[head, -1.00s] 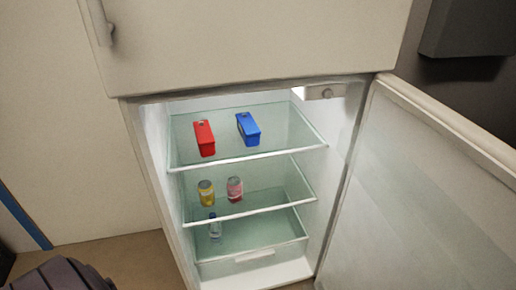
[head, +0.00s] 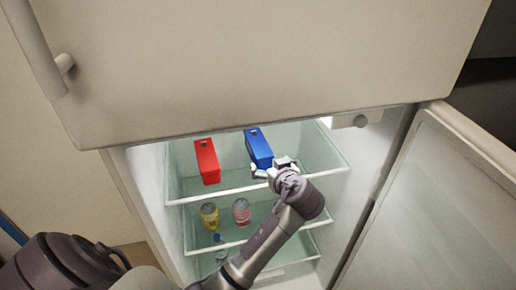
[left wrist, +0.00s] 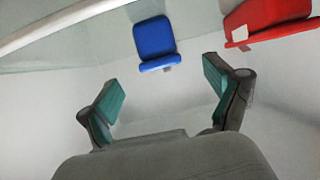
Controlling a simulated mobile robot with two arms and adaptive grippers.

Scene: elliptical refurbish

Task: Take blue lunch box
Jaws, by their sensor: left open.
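The blue lunch box (head: 258,147) stands on the fridge's top glass shelf, right of the red lunch box (head: 207,161). My left gripper (head: 272,169) is at the front of that shelf, just in front of the blue box's lower end. In the left wrist view the gripper (left wrist: 165,95) is open and empty. There the blue lunch box (left wrist: 155,40) lies beyond the fingertips, roughly between them and apart from them. The red lunch box (left wrist: 268,20) shows at the upper right. My right gripper is not seen.
The top shelf's front edge (head: 300,179) runs below the gripper. A yellow can (head: 209,214) and a pink can (head: 241,211) stand on the shelf below, with a bottle (head: 220,256) lower down. The open fridge door (head: 440,220) bounds the right side.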

